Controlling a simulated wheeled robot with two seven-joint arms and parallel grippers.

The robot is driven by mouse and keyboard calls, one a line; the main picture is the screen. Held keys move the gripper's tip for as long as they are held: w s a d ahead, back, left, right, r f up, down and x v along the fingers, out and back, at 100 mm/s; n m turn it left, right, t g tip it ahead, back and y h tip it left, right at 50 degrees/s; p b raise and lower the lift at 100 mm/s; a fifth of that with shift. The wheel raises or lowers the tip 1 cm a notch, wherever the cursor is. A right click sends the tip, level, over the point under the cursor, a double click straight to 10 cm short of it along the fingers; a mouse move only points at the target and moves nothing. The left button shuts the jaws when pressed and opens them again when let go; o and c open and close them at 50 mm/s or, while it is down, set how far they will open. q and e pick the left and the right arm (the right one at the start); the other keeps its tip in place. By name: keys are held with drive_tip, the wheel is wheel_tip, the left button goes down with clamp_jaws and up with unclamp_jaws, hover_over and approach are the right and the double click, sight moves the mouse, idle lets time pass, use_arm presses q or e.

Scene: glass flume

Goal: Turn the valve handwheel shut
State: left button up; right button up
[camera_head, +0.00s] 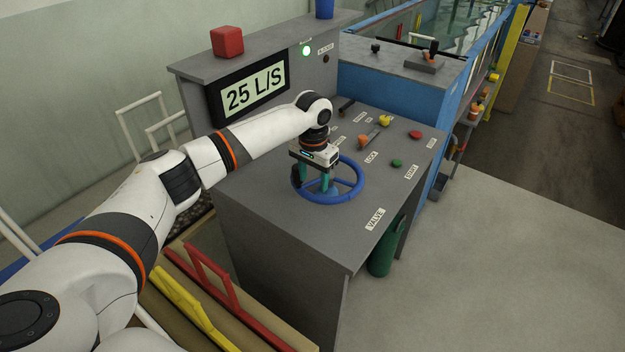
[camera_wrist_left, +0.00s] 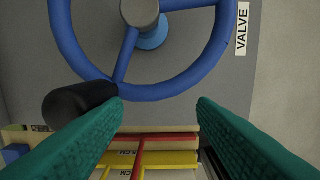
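The blue valve handwheel (camera_head: 352,190) lies flat on the grey console top, beside the VALVE label (camera_head: 375,219). My left gripper (camera_head: 320,186) is over the wheel's left part, teal fingers pointing down. In the left wrist view the fingers (camera_wrist_left: 160,108) are wide apart with nothing held between them. The wheel's blue rim (camera_wrist_left: 165,92) and grey hub (camera_wrist_left: 140,12) show just above the fingertips in that picture. A black knob (camera_wrist_left: 75,104) on the rim is beside the left-hand finger, outside the gap and partly hidden by it. My right gripper is not in view.
The display (camera_head: 248,92) reads 25 L/S and a green lamp (camera_head: 306,50) is lit. A red button (camera_head: 415,134), a green button (camera_head: 397,163) and small levers stand on the console beyond the wheel. A red box (camera_head: 227,41) sits on the top ledge. Open floor (camera_head: 500,260) lies right.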

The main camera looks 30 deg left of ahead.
sight(314, 194)
use_arm(q)
drive_tip(key=shift+s+d+f, duration=0.1)
drive_tip(key=shift+s+f, duration=0.2)
drive_tip(key=shift+f, duration=0.3)
drive_tip(key=shift+s+f, duration=0.25)
drive_tip(key=shift+f, duration=0.35)
drive_tip(key=shift+c, duration=0.2)
drive_tip(key=shift+s, duration=0.1)
drive_tip(key=c, duration=0.9)
drive_tip(key=shift+w+f, duration=0.2)
drive_tip(key=shift+w, duration=0.15)
clamp_jaws()
drive_tip(key=shift+w+a+f+g, duration=0.25)
drive_tip(key=shift+w+g, duration=0.05)
drive_tip(key=shift+w, duration=0.4)
drive_tip(key=shift+r, duration=0.1)
drive_tip(key=shift+s+r, duration=0.25)
drive_tip(key=shift+s, duration=0.05)
drive_tip(key=shift+s+r, duration=0.15)
drive_tip(key=shift+s, duration=0.05)
drive_tip(key=shift+w, duration=0.3)
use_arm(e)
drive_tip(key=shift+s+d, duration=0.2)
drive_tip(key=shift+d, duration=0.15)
use_arm(q)
drive_tip(key=shift+s, duration=0.15)
